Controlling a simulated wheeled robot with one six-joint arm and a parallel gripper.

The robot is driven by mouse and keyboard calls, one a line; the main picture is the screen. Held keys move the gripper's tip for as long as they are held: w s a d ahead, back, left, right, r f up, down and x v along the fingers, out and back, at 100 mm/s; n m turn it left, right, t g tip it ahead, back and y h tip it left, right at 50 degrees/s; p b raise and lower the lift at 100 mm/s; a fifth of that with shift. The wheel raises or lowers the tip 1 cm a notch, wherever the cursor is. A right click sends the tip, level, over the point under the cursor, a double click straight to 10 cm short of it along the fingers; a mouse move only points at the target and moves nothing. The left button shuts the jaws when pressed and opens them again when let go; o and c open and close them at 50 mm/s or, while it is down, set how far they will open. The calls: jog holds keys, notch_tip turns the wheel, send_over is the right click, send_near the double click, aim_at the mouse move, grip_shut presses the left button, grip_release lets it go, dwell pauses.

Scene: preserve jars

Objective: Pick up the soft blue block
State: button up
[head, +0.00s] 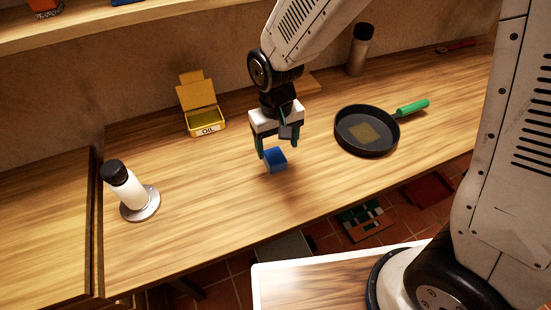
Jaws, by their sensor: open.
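The soft blue block (275,161) is on the wooden counter near its front middle. My gripper (277,151) points down over it, with its two green-lined fingers apart. The left finger comes down beside the block's left side, and the right finger is at its upper right. I cannot tell whether either finger touches the block or exactly how high the fingertips are.
A black pan (366,132) with a green handle stands to the right. A yellow box (201,106) with its lid up is behind left. A white bottle (125,187) stands on a round plate at the left. A dark-capped jar (359,50) is at the back.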

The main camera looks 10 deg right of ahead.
aim_at(276, 156)
jog(key=shift+w+a+t, duration=0.1)
jog(key=shift+w+t, duration=0.2)
jog(key=f, duration=0.7)
jog(key=shift+w+a+f, duration=0.1)
jog(key=shift+w+f, duration=0.15)
jog(key=shift+w, duration=0.05)
jog(key=c, duration=1.1)
jog(key=shift+c, duration=0.2)
jog(key=shift+r, duration=0.1)
